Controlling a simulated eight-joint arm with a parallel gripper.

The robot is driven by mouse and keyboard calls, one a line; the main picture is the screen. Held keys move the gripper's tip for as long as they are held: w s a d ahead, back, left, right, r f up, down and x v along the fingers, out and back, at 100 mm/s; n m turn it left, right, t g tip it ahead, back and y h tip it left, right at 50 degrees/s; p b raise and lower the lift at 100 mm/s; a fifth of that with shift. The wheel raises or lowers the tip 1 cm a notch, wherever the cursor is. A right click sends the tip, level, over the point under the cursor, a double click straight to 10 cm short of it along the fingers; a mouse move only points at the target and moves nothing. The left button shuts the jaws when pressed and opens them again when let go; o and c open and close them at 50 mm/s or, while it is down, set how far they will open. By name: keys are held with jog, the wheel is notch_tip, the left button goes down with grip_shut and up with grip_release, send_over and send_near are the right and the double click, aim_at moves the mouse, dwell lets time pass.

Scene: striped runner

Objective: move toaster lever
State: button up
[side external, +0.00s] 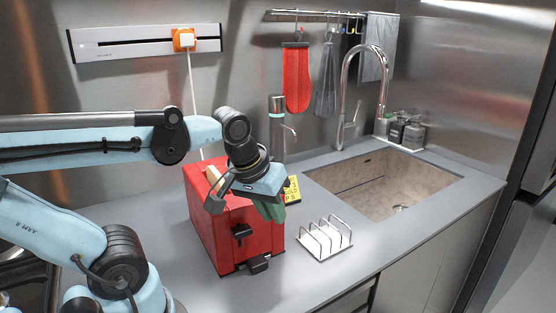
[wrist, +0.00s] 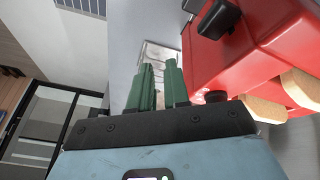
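A red toaster (side external: 232,218) stands upright on the grey counter, and its red body fills the right of the wrist view (wrist: 255,58). Two black parts stick out of its front: an upper one (side external: 242,232) and a lower one (side external: 258,265). I cannot tell for sure which is the lever. Pale bread slices (wrist: 262,109) sit in its top slots. My gripper (side external: 270,211) has green fingers beside the toaster's upper front, pointing downward. In the wrist view the fingers (wrist: 159,82) stand slightly apart with nothing between them. I cannot tell whether they touch the toaster.
A wire toast rack (side external: 325,240) stands right of the toaster, with a sink (side external: 385,185) and tall tap (side external: 362,85) beyond. A cord runs up to an orange wall socket (side external: 184,40). The front counter is clear.

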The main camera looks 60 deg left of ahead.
aim_at(242, 229)
jog(key=s+a+r+n+g, duration=0.1)
jog(key=n, duration=0.1)
jog(key=s+r+n+g, duration=0.1)
jog(key=n, duration=0.2)
jog(key=s+a+r+n+g, duration=0.1)
jog(key=s+r+n, duration=0.1)
jog(key=shift+a+n+g, duration=0.3)
jog(key=shift+a+n, duration=0.05)
jog(key=shift+n, duration=0.05)
grip_shut()
jog(key=shift+s+a+r+n+g+y, duration=0.25)
jog(key=shift+s+r+n, duration=0.2)
jog(key=shift+n, duration=0.35)
jog(key=shift+f, duration=0.15)
jog(key=shift+w+a+f, duration=0.1)
jog(key=shift+a+f, duration=0.05)
jog(key=shift+f, duration=1.5)
jog(key=shift+w+a+f, duration=0.1)
jog(key=shift+a+f, duration=0.05)
jog(key=shift+f, duration=1.5)
jog(key=shift+s, duration=0.1)
jog(key=shift+f, duration=0.15)
